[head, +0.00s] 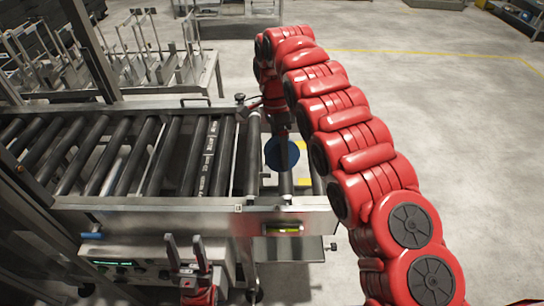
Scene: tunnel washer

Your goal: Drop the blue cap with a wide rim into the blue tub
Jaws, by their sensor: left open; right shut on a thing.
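The blue cap (271,153) shows as a round dark-blue disc near the right end of the roller conveyor. My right gripper (281,138) reaches down from above and is shut on it; the dark fingers partly cover the cap. How the fingers sit on its rim is too small to tell. My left gripper (185,254) is open and empty, its two fingers pointing up in front of the conveyor's front side. I see no blue tub that I can make out in this view.
The roller conveyor (138,203) has a metal frame and dark rollers. A control panel (125,268) sits below its front side. A metal rack with upright rods (150,70) stands behind. Open concrete floor lies to the right.

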